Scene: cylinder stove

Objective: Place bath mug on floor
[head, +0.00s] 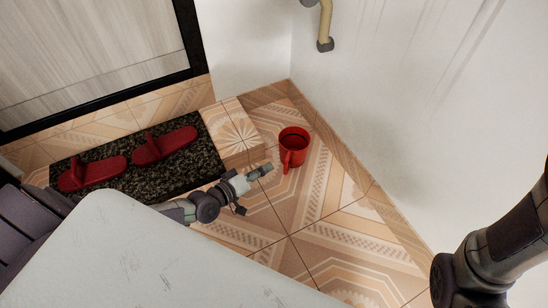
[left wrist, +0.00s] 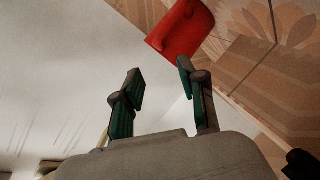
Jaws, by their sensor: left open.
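The red bath mug (head: 294,137) stands upright on the tiled floor (head: 315,190) near the wall corner, its handle toward the bottom of the head view. My left gripper (head: 254,190) is open and empty, to the lower left of the mug and apart from it. In the left wrist view the mug (left wrist: 182,32) shows at the top, beyond the two spread fingertips (left wrist: 161,84), with nothing between them. My right arm comes in at the right edge of the head view; its gripper is out of the picture.
Red slippers (head: 165,146) lie on a dark speckled slab (head: 205,173) at the left, beside a tiled step (head: 233,133). White walls (head: 400,90) rise behind the mug. A curved yellowish pipe (head: 325,25) hangs on the wall. Floor below the mug is clear.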

